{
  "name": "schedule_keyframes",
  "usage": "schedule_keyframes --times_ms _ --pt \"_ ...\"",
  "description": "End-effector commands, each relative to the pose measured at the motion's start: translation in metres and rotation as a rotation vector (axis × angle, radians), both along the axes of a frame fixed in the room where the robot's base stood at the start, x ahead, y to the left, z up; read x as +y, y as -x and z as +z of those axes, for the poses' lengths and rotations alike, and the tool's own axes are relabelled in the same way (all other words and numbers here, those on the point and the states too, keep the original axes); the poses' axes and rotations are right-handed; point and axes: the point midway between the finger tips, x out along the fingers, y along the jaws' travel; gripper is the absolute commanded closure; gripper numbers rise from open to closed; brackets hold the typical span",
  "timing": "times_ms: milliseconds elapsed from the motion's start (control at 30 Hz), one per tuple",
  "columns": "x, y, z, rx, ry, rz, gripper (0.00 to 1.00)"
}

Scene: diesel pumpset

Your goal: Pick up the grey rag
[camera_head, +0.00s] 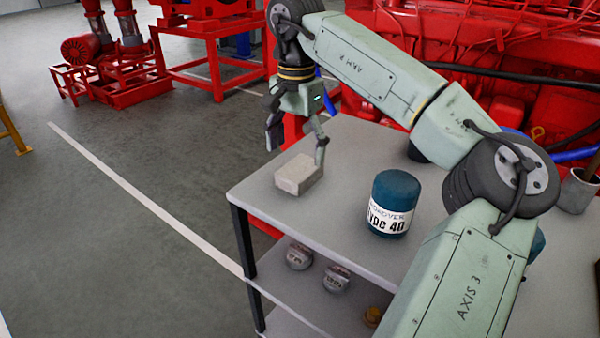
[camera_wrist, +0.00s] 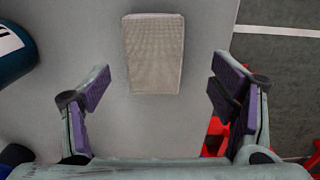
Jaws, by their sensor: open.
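The grey rag (camera_head: 298,174) is a folded, block-shaped pale grey cloth lying on the table top near its left corner in the head view. In the wrist view the rag (camera_wrist: 154,55) lies flat, ahead of and between the two fingers. My gripper (camera_head: 296,138) is open and empty, just above and behind the rag in the head view. In the wrist view my gripper (camera_wrist: 163,100) has its purple-padded fingers spread wider than the rag. The fingers do not touch it there. Nothing hides the rag in the wrist view.
A blue can labelled VDC 40 (camera_head: 392,204) stands right of the rag on the grey table (camera_head: 330,225). Small cans (camera_head: 299,256) sit on the shelf below. Red machinery (camera_head: 530,95) stands behind the table. A grey cup (camera_head: 578,190) is at the far right. Floor lies open left.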

Motion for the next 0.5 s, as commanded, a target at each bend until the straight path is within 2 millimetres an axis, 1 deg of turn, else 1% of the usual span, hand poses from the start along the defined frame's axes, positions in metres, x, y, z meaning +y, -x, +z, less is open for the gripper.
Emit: schedule_keyframes --times_ms 67,200,300,400,500 --pt "-0.002 0.001 -0.007 0.002 0.001 0.000 0.22" --pt "-0.007 0.005 -0.028 0.004 0.000 0.001 0.22" --pt "-0.006 0.004 -0.042 0.001 0.000 0.000 0.22" --pt "-0.006 0.004 -0.049 0.001 0.000 0.000 0.22" --pt "-0.006 0.004 -0.051 0.001 -0.001 0.000 0.22"
